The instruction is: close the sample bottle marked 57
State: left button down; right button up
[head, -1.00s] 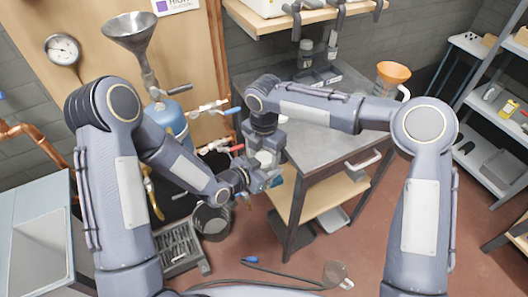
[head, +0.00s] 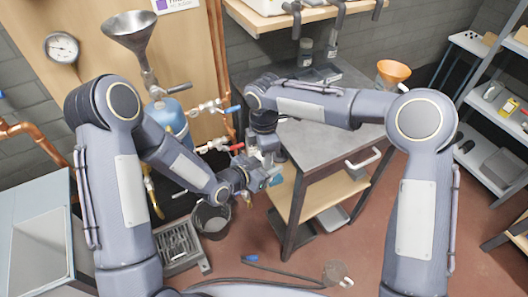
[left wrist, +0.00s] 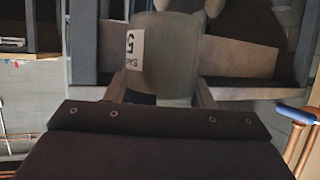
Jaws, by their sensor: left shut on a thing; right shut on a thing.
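The sample bottle (left wrist: 165,55) is a pale grey-green cylinder in the left wrist view. In the head view my left gripper (head: 256,182) holds the bottle in front of the metal table's left corner. My right gripper (head: 267,157) comes in from above, close over it. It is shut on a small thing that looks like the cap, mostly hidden. I cannot tell whether cap and bottle touch.
The grey metal table (head: 335,135) is mostly bare in the middle. A dark bottle (head: 305,52) stands at its back, and an orange funnel (head: 393,72) at its right. Valves with red and blue handles and a blue tank (head: 168,122) are close on the left. A bucket (head: 211,220) stands below.

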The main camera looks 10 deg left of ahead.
jog(key=o, duration=1.1)
jog(key=shift+r, duration=2.3)
jog(key=shift+o, duration=0.3)
jog(key=o, duration=0.5)
notch_tip(320, 180, up, 12)
